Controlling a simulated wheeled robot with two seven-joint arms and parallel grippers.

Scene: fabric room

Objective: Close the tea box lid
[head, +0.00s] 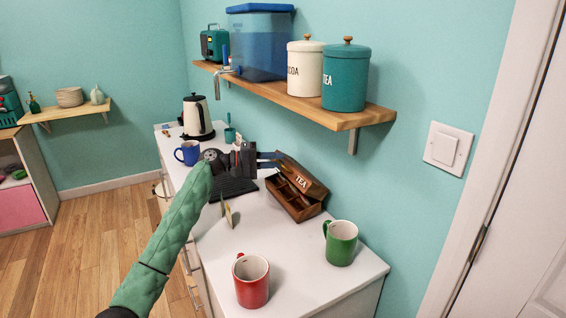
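The brown wooden tea box (292,208) sits on the white counter against the wall. Its lid (303,177), marked TEA, is raised and tilted, and the inner compartments show below it. My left gripper (277,160) reaches in from the left, with its fingers pointing at the lid's upper left end. Its fingertips are at or very close to the lid; I cannot tell whether they touch it, or how far apart they are. My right gripper is not in view.
A green mug (341,244) stands just right of the box, and a red mug (251,282) stands near the front. A blue mug (188,153) and a kettle (197,118) are behind my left arm. A wooden shelf (300,98) with canisters overhangs the counter.

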